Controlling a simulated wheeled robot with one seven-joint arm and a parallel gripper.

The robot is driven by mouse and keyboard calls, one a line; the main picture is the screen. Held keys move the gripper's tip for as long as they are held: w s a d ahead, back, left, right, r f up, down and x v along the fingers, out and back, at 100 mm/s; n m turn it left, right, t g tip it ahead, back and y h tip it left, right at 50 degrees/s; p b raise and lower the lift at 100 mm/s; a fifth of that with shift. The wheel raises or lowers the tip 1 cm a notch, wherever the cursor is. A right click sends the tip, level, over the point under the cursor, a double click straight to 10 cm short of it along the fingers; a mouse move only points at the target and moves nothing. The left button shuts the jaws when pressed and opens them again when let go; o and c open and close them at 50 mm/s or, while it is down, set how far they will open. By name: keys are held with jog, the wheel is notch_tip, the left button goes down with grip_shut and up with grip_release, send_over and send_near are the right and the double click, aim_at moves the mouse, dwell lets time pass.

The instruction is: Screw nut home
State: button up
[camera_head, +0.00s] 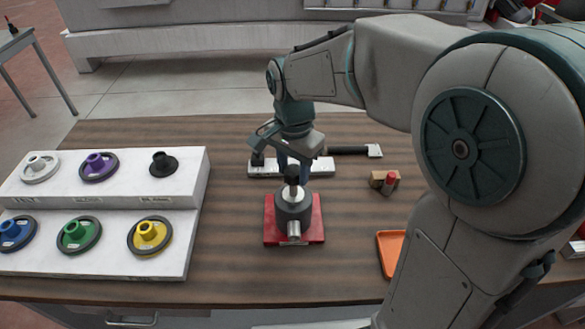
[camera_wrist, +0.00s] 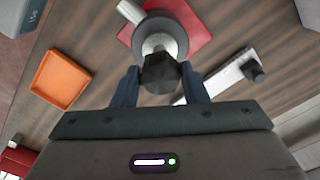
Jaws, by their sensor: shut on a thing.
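The nut (camera_wrist: 160,73) is a dark, faceted piece between the two blue fingers of my gripper (camera_wrist: 160,84) in the wrist view. In the head view the nut (camera_head: 292,174) sits at the top of a pale spindle (camera_head: 293,194) on a dark round hub (camera_head: 293,212). The hub stands on a red base plate (camera_head: 313,232). My gripper (camera_head: 293,165) comes down from above and is shut on the nut. The fingers and wrist partly hide the nut, and its thread is not visible.
A white stepped rack (camera_head: 135,202) with several coloured wheels stands at the left. A white block (camera_head: 262,170), a dark-handled tool (camera_head: 350,151), a wooden block with a red piece (camera_head: 384,181) and an orange tray (camera_head: 389,250) lie around the base.

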jog(key=m, duration=0.5)
jog(key=shift+m+b, duration=0.3)
jog(key=m, duration=0.4)
jog(key=shift+m, duration=0.3)
jog(key=m, duration=0.4)
jog(key=shift+b, duration=0.35)
jog(key=m, duration=0.5)
jog(key=o, duration=0.9)
